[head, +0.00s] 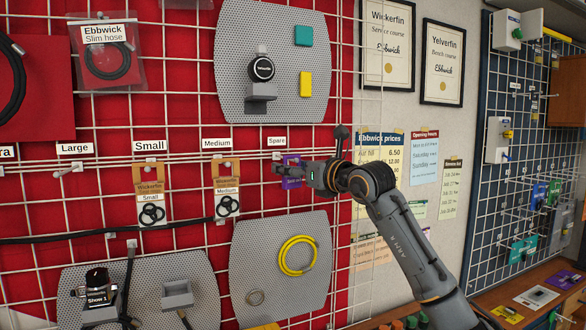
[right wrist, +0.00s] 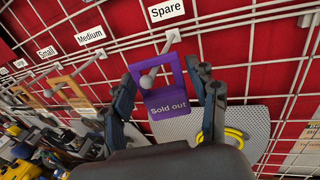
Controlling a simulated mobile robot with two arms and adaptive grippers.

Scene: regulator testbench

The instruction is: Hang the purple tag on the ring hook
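The purple tag (right wrist: 168,103) reads "Sold out" and has a window in its upper half. The hook (right wrist: 160,62) under the "Spare" label passes through that window, so the tag sits around the hook. In the head view the tag (head: 291,181) is partly hidden by my right gripper (head: 283,170). In the right wrist view my right gripper (right wrist: 168,85) is open, with one finger on each side of the tag and a gap visible beside it. I cannot tell which fitting is the ring hook. My left gripper is not in view.
The Medium hook (head: 226,167) and Small hook (head: 150,165) hold tagged packs of black rings to the left. An upper panel (head: 245,30) holds a gauge (head: 261,69).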

